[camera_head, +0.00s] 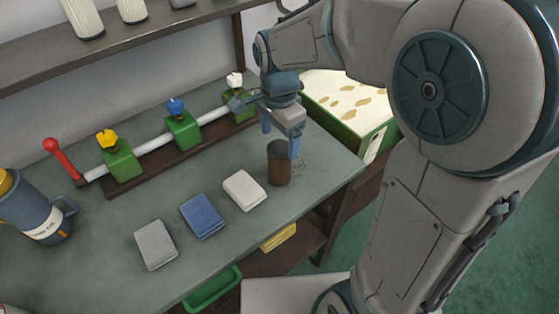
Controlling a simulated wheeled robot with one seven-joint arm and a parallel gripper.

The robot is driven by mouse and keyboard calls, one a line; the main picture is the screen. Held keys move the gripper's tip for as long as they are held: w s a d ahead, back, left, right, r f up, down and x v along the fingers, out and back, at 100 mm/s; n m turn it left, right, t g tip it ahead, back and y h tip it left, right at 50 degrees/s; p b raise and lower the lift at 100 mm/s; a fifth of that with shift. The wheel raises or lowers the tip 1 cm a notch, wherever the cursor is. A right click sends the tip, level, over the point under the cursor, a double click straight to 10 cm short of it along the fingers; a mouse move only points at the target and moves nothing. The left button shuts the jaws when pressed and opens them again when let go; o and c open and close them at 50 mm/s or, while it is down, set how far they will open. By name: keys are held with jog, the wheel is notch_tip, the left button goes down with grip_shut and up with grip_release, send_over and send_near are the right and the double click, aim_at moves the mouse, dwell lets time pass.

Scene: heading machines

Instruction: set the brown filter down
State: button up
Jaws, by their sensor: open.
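The brown filter (280,167) is a short dark brown cylinder with a dark top. It stands upright on the grey-green workbench (120,230), near its right end. My gripper (280,140) is right above and around the top of the filter, pointing down. Its jaws are open, with one blue finger at the left and one at the right front. The right finger covers part of the filter's upper edge. I cannot tell whether either finger touches it.
A pipe with green valve blocks (183,131) and a red lever (60,155) runs behind. Folded grey (155,244), blue (202,216) and white (244,190) cloths lie in front. A blue jug (38,213) stands at left. A green-edged bin (352,105) is beyond the bench's right end.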

aim_at(279, 160)
notch_tip(279, 160, down, 9)
jog(key=shift+d+r+p, duration=0.1)
jog(key=shift+r+p, duration=0.1)
jog(key=shift+p, duration=0.2)
jog(key=c, duration=1.2)
jog(key=shift+c, duration=0.5)
jog(key=shift+r, duration=0.15)
